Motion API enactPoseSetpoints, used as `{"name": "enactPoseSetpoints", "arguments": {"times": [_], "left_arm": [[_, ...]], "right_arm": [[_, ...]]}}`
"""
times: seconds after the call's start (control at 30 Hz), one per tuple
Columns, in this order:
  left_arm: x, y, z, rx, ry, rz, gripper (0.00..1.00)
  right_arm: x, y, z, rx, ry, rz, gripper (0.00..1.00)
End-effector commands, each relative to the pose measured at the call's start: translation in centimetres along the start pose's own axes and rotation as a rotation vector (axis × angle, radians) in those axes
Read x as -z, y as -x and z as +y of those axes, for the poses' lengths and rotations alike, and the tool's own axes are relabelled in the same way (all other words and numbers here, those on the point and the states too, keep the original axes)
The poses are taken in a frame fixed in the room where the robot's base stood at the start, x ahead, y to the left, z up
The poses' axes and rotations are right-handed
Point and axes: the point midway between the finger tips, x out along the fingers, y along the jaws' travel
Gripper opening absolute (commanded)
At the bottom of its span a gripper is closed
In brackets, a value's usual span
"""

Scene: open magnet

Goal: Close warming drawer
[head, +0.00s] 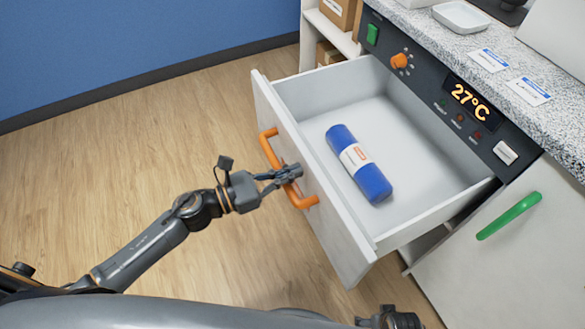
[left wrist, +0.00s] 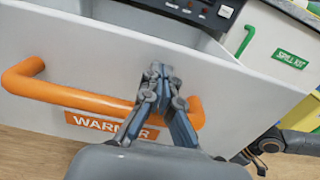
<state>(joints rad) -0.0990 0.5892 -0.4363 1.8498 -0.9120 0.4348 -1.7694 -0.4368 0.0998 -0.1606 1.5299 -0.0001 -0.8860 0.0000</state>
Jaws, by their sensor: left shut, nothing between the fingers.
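The warming drawer (head: 325,215) is pulled well out of the cabinet. Its white front carries an orange bar handle (head: 270,150) and, in the left wrist view, an orange "WARMER" label (left wrist: 105,127). A blue roll (head: 362,165) with a white and orange band lies inside the drawer. My left gripper (head: 293,172) is shut and empty, at the handle close to the drawer front; in the left wrist view its fingers (left wrist: 158,78) cross over the handle bar (left wrist: 70,95). I cannot tell whether they touch it. A dark part of my right arm shows at the bottom edge; its fingers are not clear.
The control panel (head: 440,85) above the drawer reads 27°C and has an orange knob (head: 399,61). A door with a green handle (head: 508,216) is right of the drawer. A speckled counter (head: 535,110) lies above. The wooden floor left of the drawer is clear.

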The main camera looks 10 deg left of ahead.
Motion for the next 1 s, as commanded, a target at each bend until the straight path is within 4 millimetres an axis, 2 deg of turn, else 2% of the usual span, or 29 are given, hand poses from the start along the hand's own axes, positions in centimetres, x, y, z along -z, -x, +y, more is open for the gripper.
{"name": "enactPoseSetpoints", "arguments": {"times": [0.63,0.77,1.0], "left_arm": [[0.0,-1.4,0.0,0.000,0.001,-0.001,0.00],[-0.1,-3.0,0.0,0.001,-0.001,-0.004,0.00],[-0.1,-7.6,0.0,0.001,-0.001,-0.004,0.00]], "right_arm": [[-0.2,-0.3,0.0,0.000,0.000,-0.001,0.92],[-0.2,-0.3,0.0,0.000,0.000,-0.002,0.92],[-0.1,-0.2,0.0,0.000,0.000,-0.005,0.92]]}}
